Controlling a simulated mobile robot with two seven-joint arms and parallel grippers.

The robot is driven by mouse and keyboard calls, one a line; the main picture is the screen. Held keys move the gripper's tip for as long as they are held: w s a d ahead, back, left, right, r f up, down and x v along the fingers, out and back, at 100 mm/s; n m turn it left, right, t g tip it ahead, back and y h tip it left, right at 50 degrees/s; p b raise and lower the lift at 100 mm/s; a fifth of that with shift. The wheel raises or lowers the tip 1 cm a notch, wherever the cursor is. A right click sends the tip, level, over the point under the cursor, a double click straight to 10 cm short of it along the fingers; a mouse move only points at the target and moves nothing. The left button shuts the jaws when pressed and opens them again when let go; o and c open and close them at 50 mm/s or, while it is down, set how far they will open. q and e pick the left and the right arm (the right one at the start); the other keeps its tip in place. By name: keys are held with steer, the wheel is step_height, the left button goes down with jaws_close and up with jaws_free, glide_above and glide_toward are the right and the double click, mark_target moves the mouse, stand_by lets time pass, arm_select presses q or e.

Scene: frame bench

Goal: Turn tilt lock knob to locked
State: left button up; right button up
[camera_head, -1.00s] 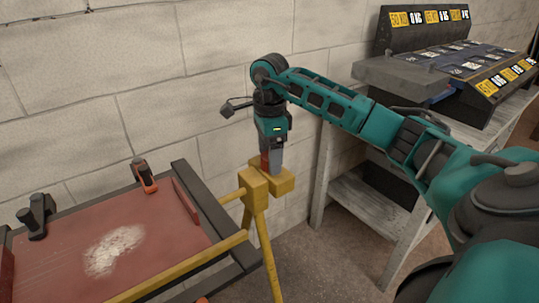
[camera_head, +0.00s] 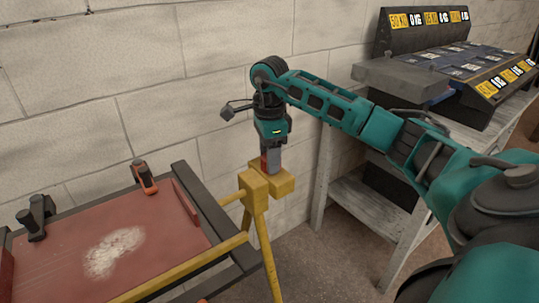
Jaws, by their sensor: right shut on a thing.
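The yellow frame stand (camera_head: 254,192) has a yellow block (camera_head: 273,182) at its top, in the middle of the head view. My right gripper (camera_head: 270,164) points straight down onto this block from above. It is shut on the tilt lock knob, of which only a small reddish part (camera_head: 264,161) shows beside the grey finger. The fingers hide the rest of the knob, and I cannot read its setting. My left gripper is not in view.
A red-brown tilting panel (camera_head: 165,240) with a dark rim, a pale dusty patch and an orange-and-black clamp (camera_head: 145,177) lies at the lower left. A block wall stands close behind. A grey workbench (camera_head: 355,205) with a weight rack (camera_head: 450,65) stands at the right.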

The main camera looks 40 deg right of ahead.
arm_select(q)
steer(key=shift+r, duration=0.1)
arm_select(e)
steer(key=shift+r+m+p, duration=0.1)
steer(key=shift+m+p, duration=0.35)
steer(key=shift+m, duration=0.15)
steer(key=m+p, duration=0.1)
steer(key=m, duration=0.2)
steer(key=shift+p, duration=0.3)
steer(key=m+p, duration=0.1)
steer(key=m, duration=0.2)
steer(key=shift+w, duration=0.1)
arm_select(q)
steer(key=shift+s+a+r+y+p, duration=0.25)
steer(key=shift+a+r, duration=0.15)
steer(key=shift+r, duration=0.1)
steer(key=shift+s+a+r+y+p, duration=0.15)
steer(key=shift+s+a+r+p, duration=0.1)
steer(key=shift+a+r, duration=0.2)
arm_select(e)
steer(key=shift+m, duration=0.9)
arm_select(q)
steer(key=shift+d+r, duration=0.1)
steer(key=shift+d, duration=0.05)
arm_select(e)
steer(key=shift+d, duration=0.1)
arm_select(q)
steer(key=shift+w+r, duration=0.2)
arm_select(e)
steer(key=o, duration=1)
